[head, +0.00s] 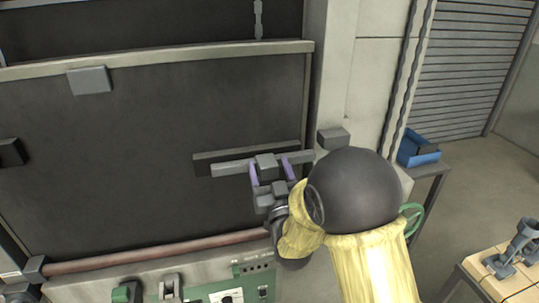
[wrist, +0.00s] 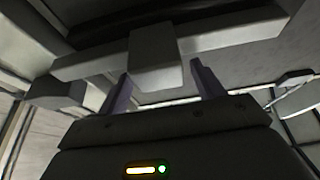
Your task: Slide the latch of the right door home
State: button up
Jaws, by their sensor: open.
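The right door (head: 130,140) is a large dark panel in a pale frame. Its latch is a grey sliding bar (head: 232,167) lying across a dark backing strip (head: 205,160), with a block-shaped knob (head: 266,161). My gripper (head: 271,172) is open, with one purple finger on each side of the knob. In the wrist view the knob (wrist: 155,55) stands between the two finger tips, with gaps showing beside it, and the bar (wrist: 225,37) runs behind. The bar's right end reaches the door's edge.
A grey block (head: 333,138) sits on the pale post just right of the latch. A reddish pipe (head: 160,250) and a green control panel (head: 240,288) lie below. A blue bin (head: 418,149) stands on a side table, and a wooden-topped table (head: 510,285) is at lower right.

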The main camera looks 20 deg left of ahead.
jog(key=shift+w+a+r, duration=0.3)
jog(key=shift+w+a, duration=0.05)
jog(key=shift+w, duration=0.2)
